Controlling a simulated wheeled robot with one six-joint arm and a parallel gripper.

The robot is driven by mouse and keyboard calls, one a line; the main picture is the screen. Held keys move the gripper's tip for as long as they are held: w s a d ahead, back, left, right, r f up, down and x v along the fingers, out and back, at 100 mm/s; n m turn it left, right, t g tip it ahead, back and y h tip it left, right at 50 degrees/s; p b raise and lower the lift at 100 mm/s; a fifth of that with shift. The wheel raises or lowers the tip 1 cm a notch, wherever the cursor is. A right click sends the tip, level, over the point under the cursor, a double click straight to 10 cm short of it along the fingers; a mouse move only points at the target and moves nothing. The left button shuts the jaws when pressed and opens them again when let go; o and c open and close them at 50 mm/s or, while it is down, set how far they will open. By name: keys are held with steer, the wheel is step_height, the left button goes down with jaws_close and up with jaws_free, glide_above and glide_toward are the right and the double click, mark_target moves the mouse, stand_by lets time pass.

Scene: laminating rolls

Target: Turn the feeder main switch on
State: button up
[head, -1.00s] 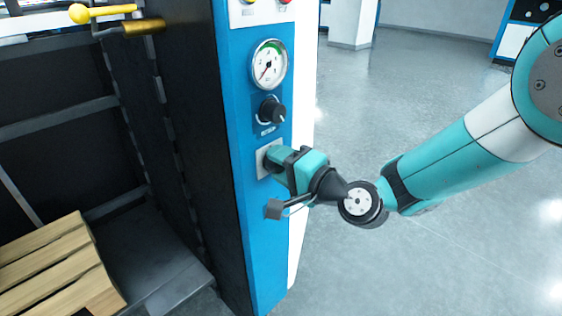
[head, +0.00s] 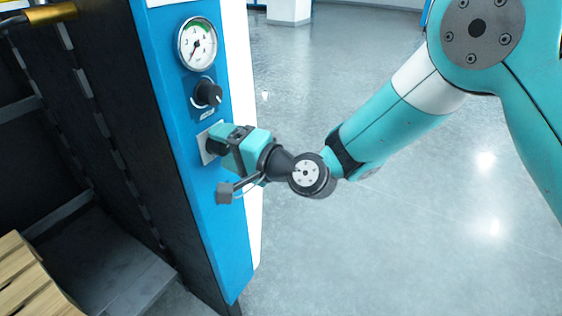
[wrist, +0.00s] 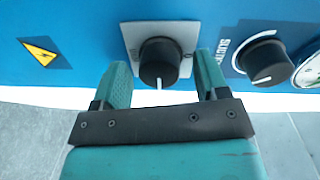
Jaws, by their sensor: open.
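The main switch is a black rotary knob (wrist: 159,62) on a grey square plate (wrist: 136,30) on the blue panel. Its white mark points toward the bottom of the wrist view. In the head view only the edge of the plate (head: 204,152) shows clearly; my gripper (head: 218,144) covers most of the knob. In the wrist view my gripper (wrist: 162,64) is open, with one teal finger on each side of the knob. Gaps show between the knob and both fingers. The small lettering on the plate is too small to read.
A second black knob (head: 208,94) and a round gauge (head: 197,43) sit above the switch. A yellow warning sticker (wrist: 39,50) is on the same panel. Wooden slats (head: 28,280) lie at the lower left. The floor right of the column is clear.

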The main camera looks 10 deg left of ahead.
steer(key=b+v, duration=0.5)
steer(key=v, duration=1.2)
steer(key=shift+b, duration=0.3)
steer(key=shift+s, duration=0.1)
steer(key=s+r+n+g+h, duration=0.1)
steer(key=s+n+g, duration=0.3)
steer(key=s+n, duration=0.2)
steer(key=s+d+n+g+h, duration=0.1)
steer(key=s+d+h, duration=0.25)
steer(key=d, duration=0.25)
steer(key=s+d+n+g+h+p, duration=0.1)
steer(key=s+d+n+h, duration=0.1)
steer(key=d+h, duration=0.25)
steer(key=s+d+n+h, duration=0.1)
steer(key=s+d+h, duration=0.2)
steer(key=d, duration=0.4)
step_height(320, 180, up, 20)
steer(key=p, duration=1.9)
steer(key=shift+w+a+f+p, duration=0.2)
steer(key=shift+a+p, duration=0.15)
